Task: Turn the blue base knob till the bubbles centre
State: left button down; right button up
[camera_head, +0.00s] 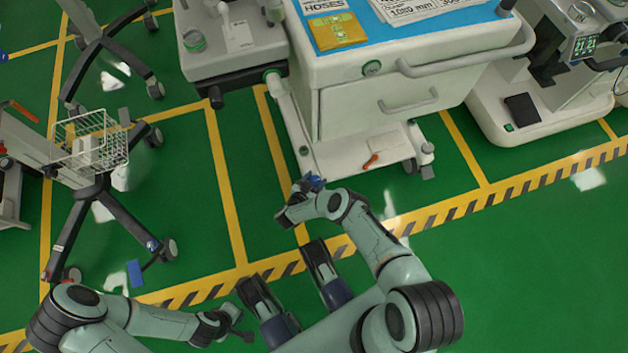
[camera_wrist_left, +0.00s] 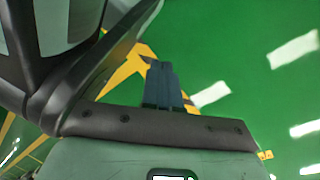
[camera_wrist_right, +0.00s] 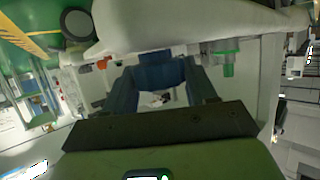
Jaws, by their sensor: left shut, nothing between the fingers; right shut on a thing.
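My right gripper (camera_head: 311,183) is at the lower left corner of the white cart (camera_head: 350,110), mostly hidden behind my own wrist in the head view. In the right wrist view its dark blue fingers (camera_wrist_right: 160,92) stand on both sides of the blue base knob (camera_wrist_right: 160,70) and are shut on it. I cannot make out the bubbles in any view. My left gripper (camera_head: 243,334) hangs low over the floor near my base. In the left wrist view its fingers (camera_wrist_left: 163,85) are together, with nothing between them.
A grey unit (camera_head: 225,55) stands left of the cart and a white machine (camera_head: 535,105) right of it. A wheeled stand with a wire basket (camera_head: 90,138) is at the left. An orange-handled item (camera_head: 371,160) lies on the cart's base. Green floor is clear at lower right.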

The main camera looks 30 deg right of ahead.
jog(key=shift+w+m+g+h+b, duration=0.1)
jog(key=shift+m+g+h+b, duration=0.35)
jog(key=shift+m+g, duration=0.4)
pick_arm(q)
jog(key=shift+g, duration=0.8)
jog(key=shift+s+a+f+b, duration=0.15)
jog(key=shift+s+f, duration=0.2)
jog(key=shift+s, duration=0.35)
jog(key=shift+s+f+b, duration=0.1)
jog(key=shift+s+f, duration=0.3)
jog(key=shift+s, duration=0.3)
jog(key=shift+s+a+f+b, duration=0.15)
jog(key=shift+s+f, duration=0.2)
jog(key=shift+s, duration=0.35)
pick_arm(e)
jog(key=shift+m+g+h, duration=0.35)
jog(key=shift+m+g, duration=0.7)
jog(key=shift+g, duration=0.2)
pick_arm(q)
jog(key=shift+s, duration=0.1)
pick_arm(e)
jog(key=shift+r, duration=0.1)
jog(key=shift+d, duration=0.1)
jog(key=o, duration=1)
jog(key=shift+c, duration=0.2)
